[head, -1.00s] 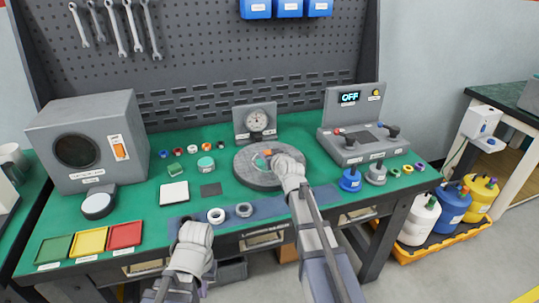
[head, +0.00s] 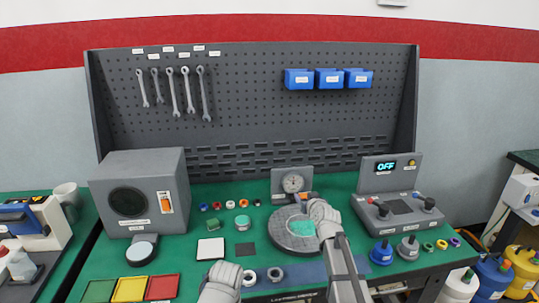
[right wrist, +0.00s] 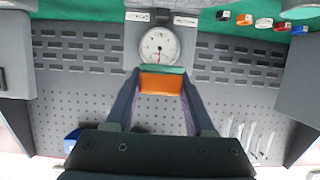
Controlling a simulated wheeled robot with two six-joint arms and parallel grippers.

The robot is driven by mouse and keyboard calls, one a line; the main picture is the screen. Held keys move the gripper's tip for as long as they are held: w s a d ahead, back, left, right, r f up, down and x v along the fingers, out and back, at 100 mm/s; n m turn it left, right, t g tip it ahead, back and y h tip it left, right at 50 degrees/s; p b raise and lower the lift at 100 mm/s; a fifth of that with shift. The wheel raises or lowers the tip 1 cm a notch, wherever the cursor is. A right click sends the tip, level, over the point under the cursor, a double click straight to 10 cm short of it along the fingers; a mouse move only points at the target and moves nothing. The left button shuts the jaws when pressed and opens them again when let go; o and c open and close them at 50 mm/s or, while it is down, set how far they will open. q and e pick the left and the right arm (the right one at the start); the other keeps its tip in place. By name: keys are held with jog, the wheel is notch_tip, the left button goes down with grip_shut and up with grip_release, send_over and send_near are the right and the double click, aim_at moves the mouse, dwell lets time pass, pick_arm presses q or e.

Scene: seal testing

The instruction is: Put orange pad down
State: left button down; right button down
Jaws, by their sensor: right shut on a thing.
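The orange pad (right wrist: 161,84) is between the two fingers of my right gripper (right wrist: 160,92), which is shut on it in the right wrist view. A strip of teal shows along the pad's edge. In the head view a bit of the orange pad (head: 304,196) shows in front of the gauge, at the right gripper (head: 306,201). The right gripper is over the far side of the round grey plate (head: 278,240). A teal piece (head: 302,228) shows on the plate. My left arm shows at the bottom of the head view; its jaws (head: 222,272) cannot be made out.
The dial gauge (head: 292,183) stands behind the plate. Left of the plate lie a dark square (head: 245,249), a white square (head: 210,248) and several small rings. Green, yellow and red trays (head: 163,287) are front left. A control box (head: 396,205) stands right.

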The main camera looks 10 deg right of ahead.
aim_at(305, 195)
notch_tip(305, 195, up, 7)
jog(key=p, duration=0.5)
jog(key=shift+f+p, duration=0.2)
jog(key=shift+p, duration=0.2)
jog(key=shift+f, duration=0.15)
jog(key=shift+f, duration=0.1)
